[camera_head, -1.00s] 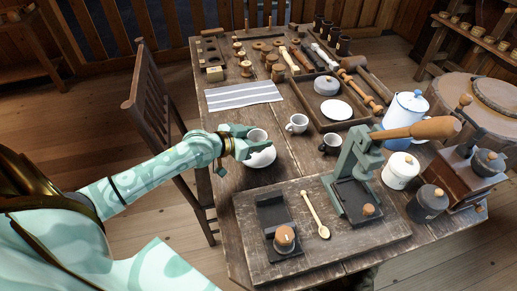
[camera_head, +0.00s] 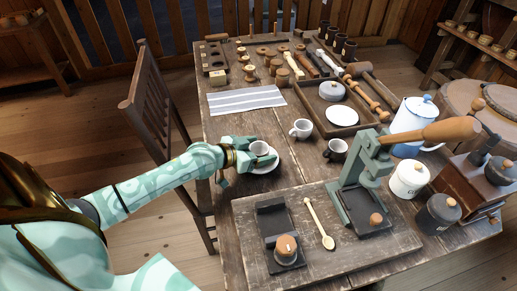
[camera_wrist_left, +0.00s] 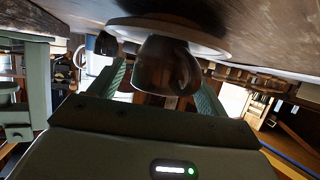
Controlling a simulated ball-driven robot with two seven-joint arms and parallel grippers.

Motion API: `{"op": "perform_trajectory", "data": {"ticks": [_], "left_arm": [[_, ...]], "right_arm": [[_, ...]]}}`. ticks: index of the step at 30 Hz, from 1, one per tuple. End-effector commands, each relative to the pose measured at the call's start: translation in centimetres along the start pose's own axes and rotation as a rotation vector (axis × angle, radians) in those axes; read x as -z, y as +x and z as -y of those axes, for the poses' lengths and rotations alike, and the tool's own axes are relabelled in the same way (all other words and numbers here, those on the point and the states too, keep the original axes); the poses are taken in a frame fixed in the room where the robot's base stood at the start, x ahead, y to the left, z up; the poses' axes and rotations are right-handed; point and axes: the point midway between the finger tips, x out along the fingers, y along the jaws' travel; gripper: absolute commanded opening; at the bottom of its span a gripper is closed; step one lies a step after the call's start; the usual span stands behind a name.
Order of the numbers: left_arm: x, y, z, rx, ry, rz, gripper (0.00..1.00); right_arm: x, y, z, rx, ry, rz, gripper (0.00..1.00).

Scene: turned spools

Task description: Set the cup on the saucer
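The white cup (camera_head: 259,148) is upright between the fingers of my left gripper (camera_head: 253,157). The white saucer (camera_head: 265,167) lies on the table directly under it. In the left wrist view, which is upside down, the cup (camera_wrist_left: 160,66) shows dark with its handle to the right, between the two fingers (camera_wrist_left: 158,88). Its base is at the saucer (camera_wrist_left: 215,47); I cannot tell whether it touches or hangs just above. The fingers look closed on the cup's sides. My right gripper is not in view.
A second white cup (camera_head: 301,129) and a dark cup (camera_head: 336,150) stand to the right. A striped cloth (camera_head: 247,99) lies behind. A board (camera_head: 338,252) with a press (camera_head: 366,180) and wooden spoon (camera_head: 319,224) is in front. A tray (camera_head: 318,118) stands farther back.

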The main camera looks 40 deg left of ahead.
Motion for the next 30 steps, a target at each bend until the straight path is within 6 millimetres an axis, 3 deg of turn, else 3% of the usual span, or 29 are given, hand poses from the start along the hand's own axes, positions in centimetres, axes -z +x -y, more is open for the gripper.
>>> {"op": "perform_trajectory", "data": {"ticks": [5, 8, 15, 21, 30], "left_arm": [[0.4, -0.2, 0.0, 0.0, -0.001, -0.002, 0.77], [0.3, -1.4, 0.0, 0.001, 0.001, 0.002, 0.77], [0.6, -7.1, 0.0, -0.001, 0.003, 0.002, 0.77], [0.5, -10.8, 0.0, 0.0, 0.002, 0.001, 0.77], [0.2, -12.1, 0.0, -0.001, -0.001, 0.0, 0.77]], "right_arm": [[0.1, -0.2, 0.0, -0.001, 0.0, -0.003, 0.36], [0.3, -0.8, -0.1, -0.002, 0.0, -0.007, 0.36], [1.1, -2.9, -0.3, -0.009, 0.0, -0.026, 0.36], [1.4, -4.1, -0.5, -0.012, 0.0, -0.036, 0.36], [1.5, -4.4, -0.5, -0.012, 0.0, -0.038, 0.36]]}}
